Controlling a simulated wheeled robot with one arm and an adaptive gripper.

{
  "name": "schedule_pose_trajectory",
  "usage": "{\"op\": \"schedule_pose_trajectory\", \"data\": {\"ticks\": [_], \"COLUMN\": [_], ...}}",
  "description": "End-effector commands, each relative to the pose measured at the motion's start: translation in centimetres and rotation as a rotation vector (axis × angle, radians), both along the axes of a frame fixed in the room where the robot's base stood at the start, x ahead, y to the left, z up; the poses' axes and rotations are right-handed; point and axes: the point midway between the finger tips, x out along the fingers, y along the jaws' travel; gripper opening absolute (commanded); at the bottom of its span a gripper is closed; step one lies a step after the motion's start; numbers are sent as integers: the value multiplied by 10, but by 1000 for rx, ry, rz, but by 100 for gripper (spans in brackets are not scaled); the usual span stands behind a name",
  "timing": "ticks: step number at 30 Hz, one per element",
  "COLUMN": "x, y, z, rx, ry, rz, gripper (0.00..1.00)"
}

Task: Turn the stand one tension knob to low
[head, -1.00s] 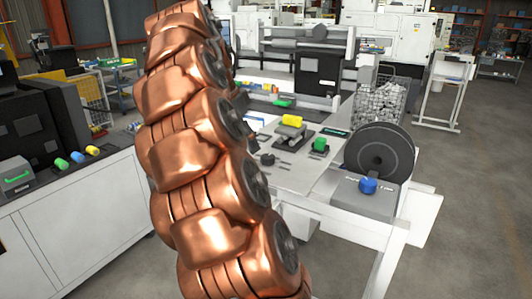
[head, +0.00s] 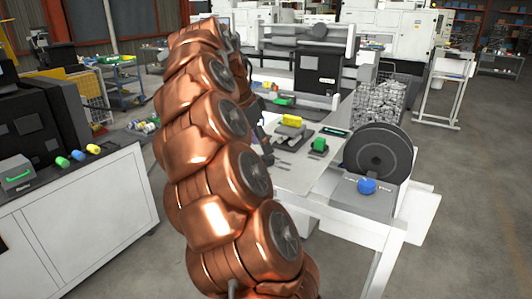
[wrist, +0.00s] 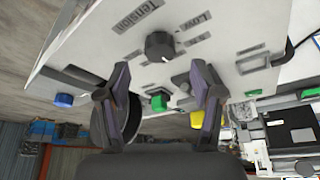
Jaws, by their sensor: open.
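The tension knob (wrist: 160,45) is a round dark knob on a light grey panel (wrist: 100,45) in the wrist view. The fingers appear apart from the knob. In the head view my copper arm covers this knob.
A black reel (head: 378,150) and blue knob (head: 367,186) stand at the table's right end. A green knob (head: 319,144) and yellow piece (head: 291,120) sit on the table. A wire basket (head: 378,100) stands behind. A white cabinet (head: 80,225) is at left; floor lies open right.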

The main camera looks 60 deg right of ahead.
Motion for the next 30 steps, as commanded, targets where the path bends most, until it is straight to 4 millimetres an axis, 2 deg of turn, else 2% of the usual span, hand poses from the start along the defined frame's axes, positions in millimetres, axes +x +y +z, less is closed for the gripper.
{"op": "schedule_pose_trajectory", "data": {"ticks": [15, 28, 30], "x": [-9, -9, -9], "y": [-13, -15, -15], "z": [-37, -42, -42], "rx": [1, 0, 0], "ry": [0, -1, -1], "rz": [0, 0, 0], "gripper": [66, 66, 59]}}
